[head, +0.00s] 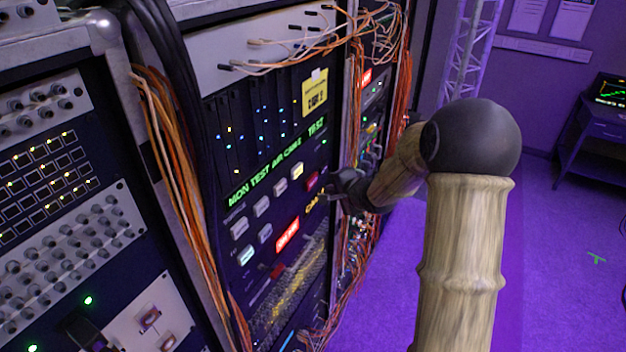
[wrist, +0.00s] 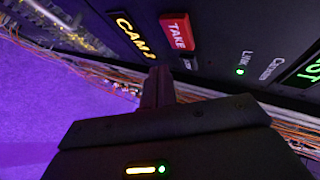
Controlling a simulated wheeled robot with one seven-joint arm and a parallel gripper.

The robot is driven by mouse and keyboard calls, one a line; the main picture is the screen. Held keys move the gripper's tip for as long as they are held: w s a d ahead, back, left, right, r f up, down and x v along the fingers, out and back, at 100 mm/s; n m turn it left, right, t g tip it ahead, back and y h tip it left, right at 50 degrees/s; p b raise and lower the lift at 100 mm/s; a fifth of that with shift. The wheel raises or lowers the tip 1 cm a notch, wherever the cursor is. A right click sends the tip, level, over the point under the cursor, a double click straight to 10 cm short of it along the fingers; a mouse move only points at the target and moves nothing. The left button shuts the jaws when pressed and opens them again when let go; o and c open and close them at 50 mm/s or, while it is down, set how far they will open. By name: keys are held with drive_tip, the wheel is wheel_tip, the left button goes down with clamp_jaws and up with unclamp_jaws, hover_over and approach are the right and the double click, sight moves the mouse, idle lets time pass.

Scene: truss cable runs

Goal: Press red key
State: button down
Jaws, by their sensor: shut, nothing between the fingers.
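The red key, marked TAKE (wrist: 177,32), sticks out of the black rack panel in the wrist view, next to the yellow CAM 3 display. In the head view it is the small dark red key (head: 311,181) at the right end of the upper key row. My gripper (head: 333,184) is shut and empty, just right of that key, pointing at the panel. I cannot tell the depth of that gap.
Several pale keys (head: 262,206) sit left of the red key. A lit red ON AIR sign (head: 288,236) is below them. Orange cables (head: 178,150) hang along both rack sides. Purple floor (head: 560,240) is open at the right.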

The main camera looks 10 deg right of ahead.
drive_tip(key=shift+s+d+p, duration=0.45)
drive_tip(key=shift+s+d, duration=0.25)
drive_tip(key=shift+d, duration=0.25)
drive_tip(key=s+f+n+g+h+b, duration=0.1)
drive_tip(key=s+f+n+g+b, duration=0.1)
drive_tip(key=s, duration=0.7)
drive_tip(key=s+f+n+g+h+b, duration=0.1)
drive_tip(key=s+f+n+g+b, duration=0.2)
drive_tip(key=s+n, duration=0.3)
drive_tip(key=s+a+f+n+g+h+b, duration=0.1)
drive_tip(key=s+f+n+g+h+b, duration=0.1)
drive_tip(key=s, duration=1)
wheel_tip(320, 180, down, 2)
drive_tip(key=n+g+b, duration=0.1)
drive_tip(key=n, duration=0.1)
drive_tip(key=shift+s+f+n+b, duration=0.25)
drive_tip(key=shift+s+n+b, duration=0.1)
drive_tip(key=shift+n, duration=0.05)
drive_tip(key=shift+a, duration=0.1)
